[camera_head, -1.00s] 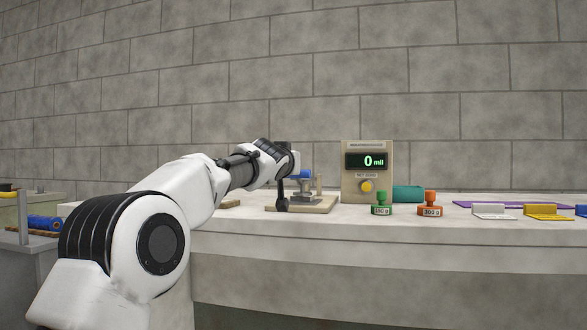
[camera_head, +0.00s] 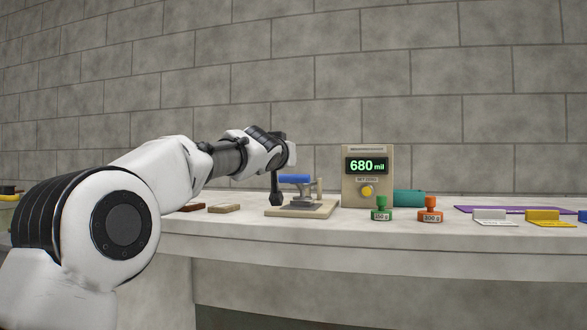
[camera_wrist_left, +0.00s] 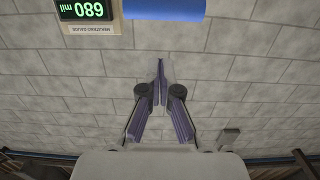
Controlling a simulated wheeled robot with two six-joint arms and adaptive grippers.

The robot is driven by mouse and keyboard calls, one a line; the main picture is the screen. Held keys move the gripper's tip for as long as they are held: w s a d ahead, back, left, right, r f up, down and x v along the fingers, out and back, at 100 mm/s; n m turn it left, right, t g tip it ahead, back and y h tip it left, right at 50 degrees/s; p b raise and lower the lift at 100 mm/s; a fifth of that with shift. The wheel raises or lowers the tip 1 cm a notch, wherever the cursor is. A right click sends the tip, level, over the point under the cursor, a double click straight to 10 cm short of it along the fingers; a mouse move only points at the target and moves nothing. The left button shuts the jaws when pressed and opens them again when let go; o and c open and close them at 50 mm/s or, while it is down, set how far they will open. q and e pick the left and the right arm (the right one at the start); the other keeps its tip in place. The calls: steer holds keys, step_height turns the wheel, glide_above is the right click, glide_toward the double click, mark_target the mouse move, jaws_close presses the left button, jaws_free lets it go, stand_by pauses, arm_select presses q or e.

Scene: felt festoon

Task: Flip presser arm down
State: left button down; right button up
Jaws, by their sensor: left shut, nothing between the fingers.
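The presser arm's blue handle (camera_head: 295,178) shows in the head view, lying about level above the press on its beige base (camera_head: 318,208). The blue handle also fills a strip at the top edge of the wrist view (camera_wrist_left: 165,8). My left gripper (camera_head: 277,199) points down at the left side of the press, left of the handle. In the left wrist view its fingers (camera_wrist_left: 160,72) are closed together and empty, apart from the handle. My right gripper is in neither view.
The gauge box (camera_head: 352,181) behind the press reads 680 mil. A green weight (camera_head: 381,208) and an orange weight (camera_head: 430,209) stand to the right. A teal item (camera_head: 408,197) lies behind them. Two small blocks, one tan (camera_head: 225,208), lie left of the press.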

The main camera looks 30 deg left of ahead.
arm_select(q)
steer(key=b+v, duration=0.2)
steer(key=v, duration=0.4)
steer(key=shift+f+b, duration=0.3)
steer(key=shift+f, duration=0.1)
steer(key=shift+s, duration=0.1)
